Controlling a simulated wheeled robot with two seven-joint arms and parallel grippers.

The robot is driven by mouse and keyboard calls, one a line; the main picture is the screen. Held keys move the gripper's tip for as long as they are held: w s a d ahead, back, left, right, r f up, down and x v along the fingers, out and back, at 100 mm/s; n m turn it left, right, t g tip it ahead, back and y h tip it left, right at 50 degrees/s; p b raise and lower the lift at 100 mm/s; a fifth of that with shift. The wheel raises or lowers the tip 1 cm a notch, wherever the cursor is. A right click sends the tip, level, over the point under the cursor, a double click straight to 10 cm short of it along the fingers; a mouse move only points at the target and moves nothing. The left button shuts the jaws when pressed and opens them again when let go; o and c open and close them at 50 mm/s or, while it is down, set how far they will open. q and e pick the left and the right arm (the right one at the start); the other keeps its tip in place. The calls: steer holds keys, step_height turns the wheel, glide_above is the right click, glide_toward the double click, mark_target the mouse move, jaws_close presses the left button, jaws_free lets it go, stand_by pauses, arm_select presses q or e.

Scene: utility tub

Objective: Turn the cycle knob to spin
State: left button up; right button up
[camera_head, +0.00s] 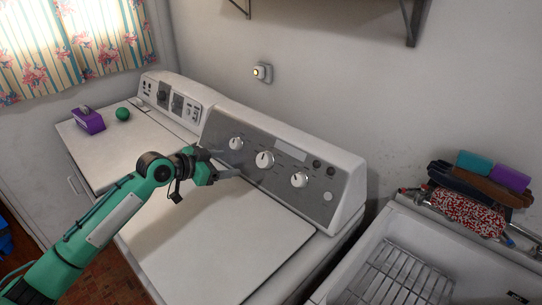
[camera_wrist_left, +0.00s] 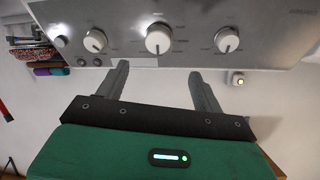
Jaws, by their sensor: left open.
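A front-loading view of the grey control panel (camera_head: 282,178) on the white machine shows three white knobs: the left knob (camera_head: 236,143), the larger middle knob (camera_head: 265,159) and the right knob (camera_head: 299,180). I cannot read which is labelled cycle. In the left wrist view the middle knob (camera_wrist_left: 159,38) lies beyond the gap between my fingers, with a knob on either side. My left gripper (camera_head: 226,164) is open and empty, in front of the panel, apart from the knobs. It also shows in the left wrist view (camera_wrist_left: 158,72). My right gripper is not in view.
A second white machine with its own panel (camera_head: 178,102) stands at left, with a purple box (camera_head: 88,120) and green ball (camera_head: 123,114) on top. A sink (camera_head: 400,220) with a rack (camera_head: 395,275) is at right. The white lid (camera_head: 230,235) is clear.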

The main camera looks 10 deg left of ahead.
mark_target(261, 160)
arm_select(q)
steer(key=p+x, duration=0.1)
steer(key=x, duration=0.5)
steer(key=p+x, duration=0.2)
steer(key=x, duration=0.4)
steer(key=shift+s+d+r, duration=0.1)
steer(key=shift+d+r, duration=0.1)
steer(key=shift+d, duration=0.05)
steer(key=shift+w+d+f, duration=0.25)
steer(key=shift+w+d, duration=0.05)
steer(key=shift+w, duration=0.1)
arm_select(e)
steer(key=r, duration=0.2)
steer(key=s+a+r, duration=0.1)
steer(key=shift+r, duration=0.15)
arm_select(q)
steer(key=c, duration=0.9)
steer(key=shift+c, duration=0.4)
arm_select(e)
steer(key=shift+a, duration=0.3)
